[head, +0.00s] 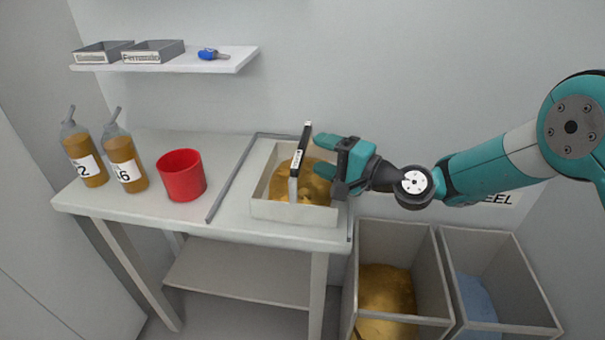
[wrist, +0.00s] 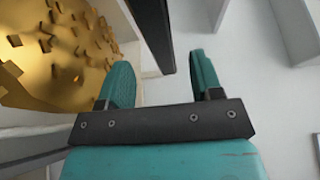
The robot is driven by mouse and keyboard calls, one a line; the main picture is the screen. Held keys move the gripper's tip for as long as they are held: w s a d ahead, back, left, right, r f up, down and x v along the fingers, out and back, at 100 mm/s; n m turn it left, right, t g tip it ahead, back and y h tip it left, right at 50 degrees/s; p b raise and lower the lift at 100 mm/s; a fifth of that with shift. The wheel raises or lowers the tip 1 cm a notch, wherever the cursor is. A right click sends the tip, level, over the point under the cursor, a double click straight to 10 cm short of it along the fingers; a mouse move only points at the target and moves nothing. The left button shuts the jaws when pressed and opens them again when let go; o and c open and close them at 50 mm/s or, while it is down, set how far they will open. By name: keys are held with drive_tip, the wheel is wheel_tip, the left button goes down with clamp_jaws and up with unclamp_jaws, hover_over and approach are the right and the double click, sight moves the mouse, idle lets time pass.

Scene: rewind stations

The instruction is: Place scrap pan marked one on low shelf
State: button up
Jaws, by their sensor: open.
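A pale scrap pan (head: 292,211) heaped with gold scrap (head: 317,188) sits on the right part of the table top. A black handle with a white label (head: 297,160) stands up over it; I cannot read the label. My gripper (head: 322,156) is open and empty at the pan's right side, its fingers pointing left at the handle. In the wrist view the dark handle bar (wrist: 153,32) lies just beyond and between the fingertips (wrist: 160,64), and gold scrap (wrist: 60,60) shows at left. The low shelf (head: 238,272) under the table is bare where visible.
A red cup (head: 181,175) and two labelled bottles (head: 122,160) stand on the table's left. A thin raised rail (head: 231,178) separates them from the pan. Two bins (head: 400,235) stand on the floor at right. A wall shelf (head: 200,62) holds small trays and a blue item.

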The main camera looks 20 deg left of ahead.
sight(305, 148)
drive_tip(key=p+x, duration=0.1)
drive_tip(key=x, duration=0.4)
drive_tip(key=shift+s+a, duration=0.1)
drive_tip(key=shift+a, duration=0.1)
clamp_jaws()
idle(1.1)
drive_tip(key=shift+r, duration=0.15)
